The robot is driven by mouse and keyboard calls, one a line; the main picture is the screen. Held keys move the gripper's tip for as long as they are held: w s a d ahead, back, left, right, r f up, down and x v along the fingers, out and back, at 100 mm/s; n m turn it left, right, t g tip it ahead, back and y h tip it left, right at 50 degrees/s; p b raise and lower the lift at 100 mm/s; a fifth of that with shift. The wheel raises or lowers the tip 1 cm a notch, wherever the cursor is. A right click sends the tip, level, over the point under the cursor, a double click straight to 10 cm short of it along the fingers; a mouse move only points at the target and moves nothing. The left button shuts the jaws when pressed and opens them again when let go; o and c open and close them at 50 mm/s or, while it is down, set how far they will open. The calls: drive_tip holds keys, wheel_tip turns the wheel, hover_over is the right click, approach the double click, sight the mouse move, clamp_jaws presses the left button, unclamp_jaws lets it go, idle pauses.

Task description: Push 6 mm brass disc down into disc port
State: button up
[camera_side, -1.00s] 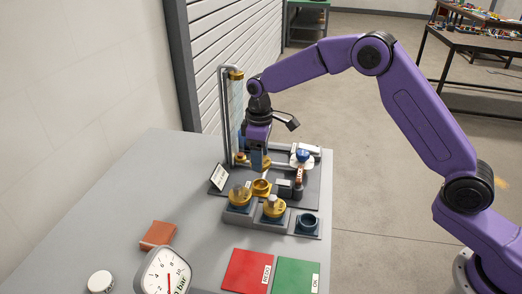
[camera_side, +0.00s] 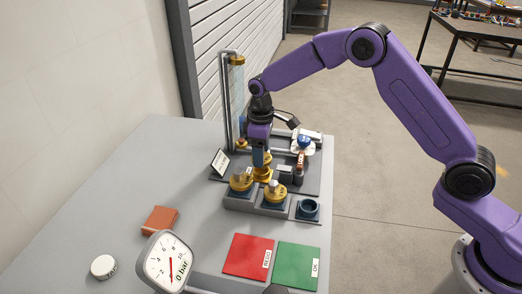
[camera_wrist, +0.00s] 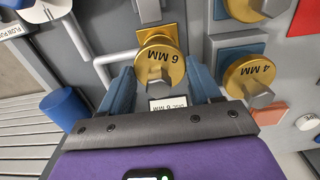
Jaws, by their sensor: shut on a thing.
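The 6 mm brass disc (camera_wrist: 160,65), marked "6 MM", sits between the two blue fingers of my gripper (camera_wrist: 161,80) in the wrist view. My gripper is shut on it. In the side view my gripper (camera_side: 261,164) points down over the brass disc port (camera_side: 263,175) on the skid. A square brass part (camera_wrist: 157,34) shows just beyond the disc in the wrist view. The fingers hide much of the disc and port in the side view, so I cannot tell how deep the disc sits.
The 4 mm disc (camera_wrist: 247,76) is close to my right finger in the wrist view. The gauge (camera_side: 169,262) reads about 0 bar.

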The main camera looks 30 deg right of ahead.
drive_tip(key=shift+f, duration=1.75)
idle(0.9)
drive_tip(key=o, duration=1.2)
drive_tip(key=shift+o, duration=0.2)
drive_tip(key=shift+r, duration=0.1)
wheel_tip(320, 180, up, 17)
drive_tip(key=shift+r, duration=0.15)
